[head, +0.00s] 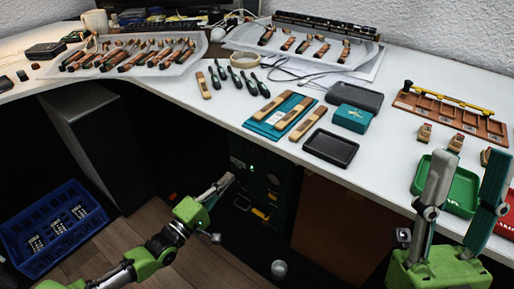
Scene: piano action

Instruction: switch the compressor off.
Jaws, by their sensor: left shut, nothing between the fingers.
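The dark green unit under the desk, which looks like the compressor (283,186), stands in shadow. A small green light (252,168) glows on its front, and a yellow part (260,213) shows lower down. I cannot make out its switch. My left gripper (229,178) is shut and empty, its tips in front of the unit's left side, close to the green light in the picture. I cannot tell whether they touch it. My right gripper (464,165) is open and empty at the desk's front right, far from the unit.
The white desk (222,118) overhangs the unit and holds trays of wooden parts, tools, and a teal box (352,118). A green tray (462,193) lies behind my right gripper. A blue crate (52,228) stands on the wooden floor (140,228) at left. A dark cabinet (90,140) stands under the desk.

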